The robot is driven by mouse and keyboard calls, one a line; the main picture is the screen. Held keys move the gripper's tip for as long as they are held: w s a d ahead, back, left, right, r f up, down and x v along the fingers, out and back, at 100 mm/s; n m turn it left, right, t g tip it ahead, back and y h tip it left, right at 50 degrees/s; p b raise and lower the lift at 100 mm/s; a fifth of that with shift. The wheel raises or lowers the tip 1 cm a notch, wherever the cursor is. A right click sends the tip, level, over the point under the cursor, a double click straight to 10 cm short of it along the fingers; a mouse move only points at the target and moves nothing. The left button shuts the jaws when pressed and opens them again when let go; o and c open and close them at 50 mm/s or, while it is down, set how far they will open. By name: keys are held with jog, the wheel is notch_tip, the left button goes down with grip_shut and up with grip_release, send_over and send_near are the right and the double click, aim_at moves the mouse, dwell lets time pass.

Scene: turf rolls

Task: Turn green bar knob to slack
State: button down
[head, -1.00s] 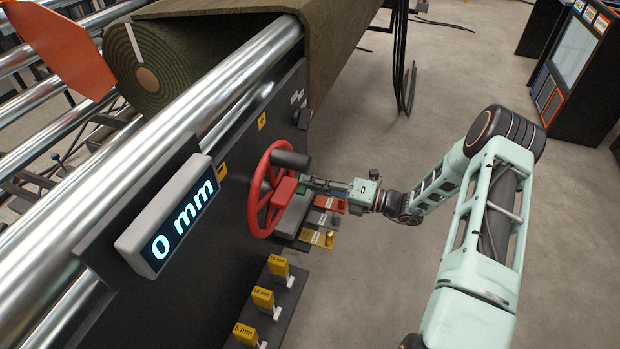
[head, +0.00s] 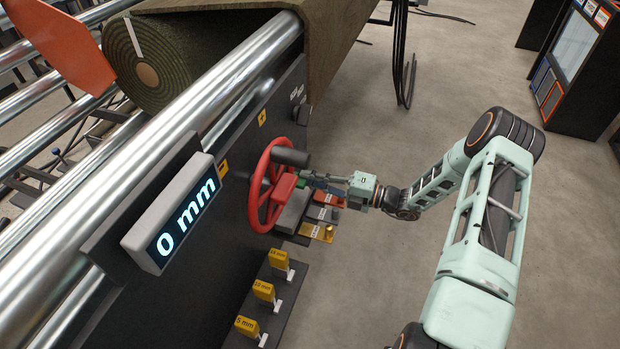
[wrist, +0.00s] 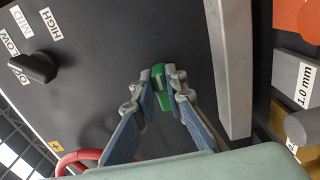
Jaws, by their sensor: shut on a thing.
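The green bar knob (wrist: 159,84) sits on the dark machine panel, in the middle of the wrist view. My gripper (wrist: 163,90) is shut on it, with a blue-padded finger on either side of the bar. In the head view the green knob (head: 301,181) shows only as a small patch beside the red handwheel, partly hidden by my gripper (head: 306,178). No slack marking can be read in either view.
A red handwheel (head: 270,188) stands close to the left of my gripper. A black selector knob (wrist: 35,67) has OFF, LOW, MID and HIGH labels. Coloured blocks (head: 328,199) lie below my gripper. A display (head: 175,213) reads 0 mm. Open floor lies to the right.

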jog(key=c, duration=2)
grip_release()
jog(key=shift+o, duration=0.2)
jog(key=shift+d, duration=0.1)
jog(key=v, duration=1.2)
jog(key=shift+f, duration=0.1)
